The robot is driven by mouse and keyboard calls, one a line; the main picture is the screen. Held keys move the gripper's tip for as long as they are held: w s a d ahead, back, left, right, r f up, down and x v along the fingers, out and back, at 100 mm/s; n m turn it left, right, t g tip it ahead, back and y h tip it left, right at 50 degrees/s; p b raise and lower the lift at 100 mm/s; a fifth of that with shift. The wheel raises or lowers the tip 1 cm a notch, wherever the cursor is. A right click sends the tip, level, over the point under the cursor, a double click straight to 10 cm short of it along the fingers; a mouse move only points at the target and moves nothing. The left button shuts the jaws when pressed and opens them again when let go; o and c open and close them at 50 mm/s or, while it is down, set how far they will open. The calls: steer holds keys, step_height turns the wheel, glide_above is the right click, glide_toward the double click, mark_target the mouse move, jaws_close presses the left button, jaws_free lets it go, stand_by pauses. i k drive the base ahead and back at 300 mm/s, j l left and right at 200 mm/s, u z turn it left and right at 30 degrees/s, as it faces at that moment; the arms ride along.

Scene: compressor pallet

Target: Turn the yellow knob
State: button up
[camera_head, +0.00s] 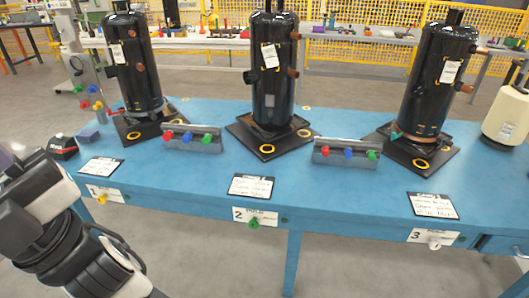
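A small yellow knob (102,199) sticks out of the front edge of the blue table (330,208), at the white label marked 1. A green knob (253,223) sits at the label marked 2, and a pale knob (434,243) at the label marked 3. My arm's black and white links fill the lower left corner, just below and left of the yellow knob. The fingers of my gripper do not show, so its hold and its distance to the knob cannot be seen.
Three black compressors (272,70) stand on dark square plates on the table. Two grey blocks with coloured knobs (193,139) (345,153) sit between them. A white container (509,115) stands at the right edge. Yellow fencing lies behind. Floor in front is clear.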

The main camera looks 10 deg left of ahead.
mark_target(101, 199)
steer(key=u, duration=1.45)
steer(key=i+j+u, duration=0.15)
steer(key=i, duration=0.25)
steer(key=i+j+u, duration=0.15)
steer(key=i, duration=0.25)
steer(key=j, duration=0.1)
